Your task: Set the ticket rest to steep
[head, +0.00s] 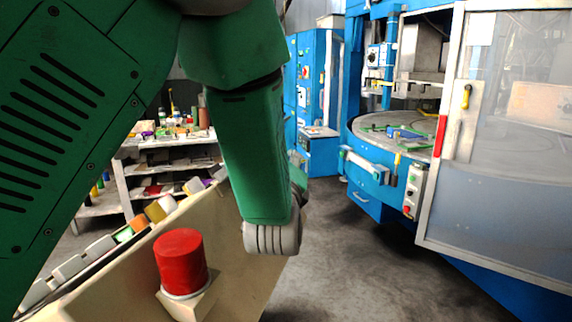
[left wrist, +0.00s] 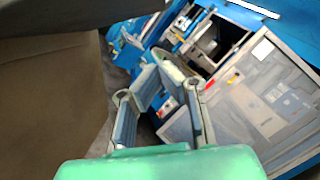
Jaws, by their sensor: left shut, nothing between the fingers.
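I cannot clearly make out the ticket rest or its setting. A pale bar with bluish-green ends (head: 368,162) sits on the front of the blue machine (head: 372,182) in the head view; I cannot tell whether it is the rest. My left arm crosses the head view from the left, its green and grey links ending in front of the floor, apart from that bar. My right gripper is not in view.
A beige sloped console with a red button (head: 181,262) stands close at lower left. A cluttered shelf (head: 165,143) is behind it. The machine's framed door panel (head: 505,210) fills the right. Grey floor (head: 340,255) is clear between console and machine.

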